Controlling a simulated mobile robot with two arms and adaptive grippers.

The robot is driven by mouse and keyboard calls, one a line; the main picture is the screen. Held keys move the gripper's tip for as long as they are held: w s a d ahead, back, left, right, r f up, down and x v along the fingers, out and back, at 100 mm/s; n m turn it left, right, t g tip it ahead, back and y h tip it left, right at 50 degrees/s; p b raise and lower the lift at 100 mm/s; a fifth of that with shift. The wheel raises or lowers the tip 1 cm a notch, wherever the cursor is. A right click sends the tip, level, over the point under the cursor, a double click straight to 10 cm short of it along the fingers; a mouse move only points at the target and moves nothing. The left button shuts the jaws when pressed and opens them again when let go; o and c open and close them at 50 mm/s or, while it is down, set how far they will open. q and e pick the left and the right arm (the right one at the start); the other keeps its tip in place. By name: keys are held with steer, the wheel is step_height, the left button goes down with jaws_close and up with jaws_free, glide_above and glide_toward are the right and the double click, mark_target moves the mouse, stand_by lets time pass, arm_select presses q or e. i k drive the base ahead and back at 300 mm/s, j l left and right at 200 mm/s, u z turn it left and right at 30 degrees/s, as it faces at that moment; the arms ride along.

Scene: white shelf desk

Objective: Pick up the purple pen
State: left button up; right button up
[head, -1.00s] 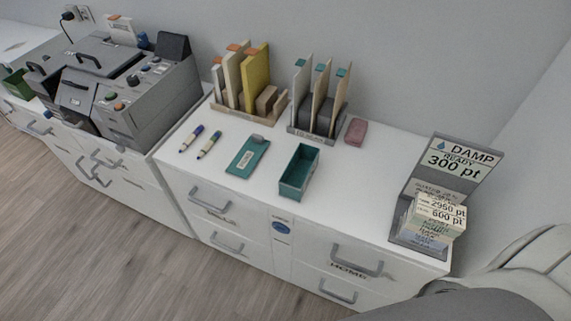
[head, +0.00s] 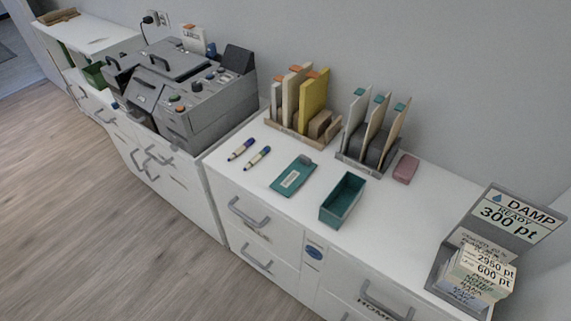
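Two pens with pale barrels lie close together on the white desktop, left of the middle. The left pen (head: 242,149) has a dark blue-purple end. The right pen (head: 257,158) has a dark blue end. They are too small for me to tell surely which one is purple. Both lie apart from the other objects, with nothing on them. Neither of my grippers is in view.
A teal box (head: 342,200) and a flat teal case (head: 293,177) lie right of the pens. Two file racks stand behind, with a pink block (head: 405,168) beside them. A grey machine (head: 192,95) stands left. A card stand (head: 478,262) is at right.

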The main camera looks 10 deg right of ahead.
mark_target(241, 149)
steer(key=i+j, duration=0.95)
steer(key=j, duration=0.15)
steer(key=z, duration=0.05)
